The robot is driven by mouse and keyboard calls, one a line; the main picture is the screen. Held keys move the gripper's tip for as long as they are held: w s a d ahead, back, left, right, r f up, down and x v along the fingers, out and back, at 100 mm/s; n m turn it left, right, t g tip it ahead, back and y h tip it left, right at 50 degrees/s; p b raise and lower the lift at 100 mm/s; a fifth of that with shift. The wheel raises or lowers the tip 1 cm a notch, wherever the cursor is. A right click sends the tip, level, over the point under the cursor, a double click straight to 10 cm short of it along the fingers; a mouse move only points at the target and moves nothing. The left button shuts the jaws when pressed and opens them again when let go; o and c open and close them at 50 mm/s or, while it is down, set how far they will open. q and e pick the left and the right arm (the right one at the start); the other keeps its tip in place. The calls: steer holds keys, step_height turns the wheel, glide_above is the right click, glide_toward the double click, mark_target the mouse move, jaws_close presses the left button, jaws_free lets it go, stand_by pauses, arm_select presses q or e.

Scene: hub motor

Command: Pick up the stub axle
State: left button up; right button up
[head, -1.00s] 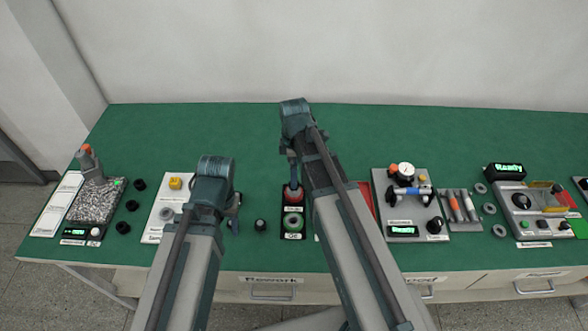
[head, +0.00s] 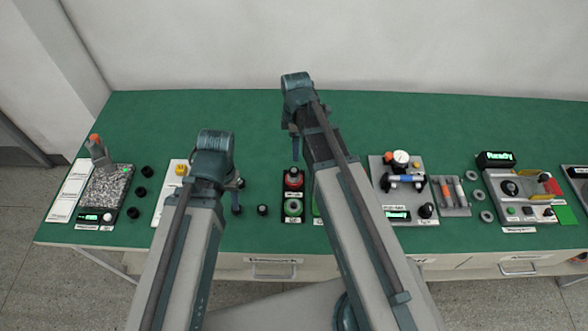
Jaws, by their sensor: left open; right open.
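I cannot tell for sure which part is the stub axle. A small dark upright part (head: 262,210) stands on the green bench between my two grippers. Another dark piece (head: 237,210) sits just below my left gripper, partly hidden. My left gripper (head: 239,186) points down over the bench beside the white board; its jaws are open and mostly hidden behind its wrist.
Left are a granite plate (head: 104,184), several black rings (head: 139,191) and a white board (head: 170,190). Right are a gauge station (head: 398,205) and a control unit (head: 525,190). The bench's back strip is clear.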

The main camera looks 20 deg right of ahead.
mark_target(294, 170)
step_height(294, 170, down, 9)
steer(key=b, duration=0.8)
steer(key=shift+r, duration=0.1)
arm_select(q)
step_height(294, 170, down, 9)
steer(key=shift+r, duration=0.2)
step_height(294, 170, down, 5)
steer(key=b, duration=0.5)
steer(key=shift+f+b, duration=0.2)
steer(key=shift+b, duration=0.15)
arm_select(e)
steer(key=f, duration=0.5)
steer(key=shift+w+a+f, duration=0.1)
steer(key=shift+w+a, duration=0.05)
steer(key=shift+a, duration=0.1)
arm_select(q)
steer(key=shift+r, duration=0.1)
arm_select(e)
jaws_close()
